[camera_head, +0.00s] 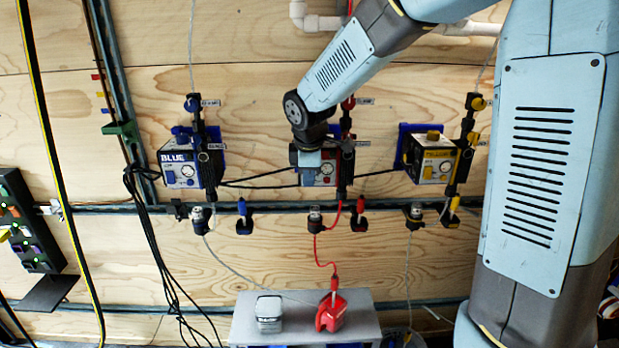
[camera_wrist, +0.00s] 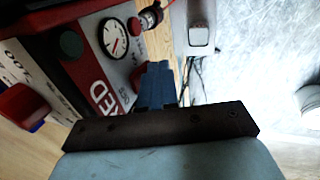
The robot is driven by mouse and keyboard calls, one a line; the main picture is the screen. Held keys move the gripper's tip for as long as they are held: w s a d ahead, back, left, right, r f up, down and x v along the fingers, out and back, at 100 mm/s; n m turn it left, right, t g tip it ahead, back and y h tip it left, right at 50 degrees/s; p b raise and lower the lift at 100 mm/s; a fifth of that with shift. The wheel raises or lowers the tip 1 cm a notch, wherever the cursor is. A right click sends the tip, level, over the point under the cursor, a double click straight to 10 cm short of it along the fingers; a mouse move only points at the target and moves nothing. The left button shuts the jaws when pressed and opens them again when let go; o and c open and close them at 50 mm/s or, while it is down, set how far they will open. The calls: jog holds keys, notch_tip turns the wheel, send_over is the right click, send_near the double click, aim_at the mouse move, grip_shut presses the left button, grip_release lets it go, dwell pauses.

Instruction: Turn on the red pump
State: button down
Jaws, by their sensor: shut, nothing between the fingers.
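The red pump (camera_head: 322,172) is mounted on the plywood wall between a blue and a yellow pump. In the head view my arm and wrist cover much of its front. In the wrist view the red pump (camera_wrist: 98,75) fills the left side, turned on its side, with a round white gauge (camera_wrist: 115,38), a dark green round button (camera_wrist: 70,43) and a red knob-like part (camera_wrist: 22,105). My gripper (camera_wrist: 157,85) is shut and empty, its blue fingers close beside the pump's labelled face; I cannot tell if they touch it.
The blue pump (camera_head: 182,166) hangs left and the yellow pump (camera_head: 436,162) right, with valves and hoses. A grey bench (camera_head: 362,318) below holds a grey block (camera_head: 269,313) and a red device (camera_head: 331,312). Black cables hang at the left.

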jog(key=shift+w, duration=0.25)
jog(key=shift+r, duration=0.1)
jog(key=shift+r, duration=0.65)
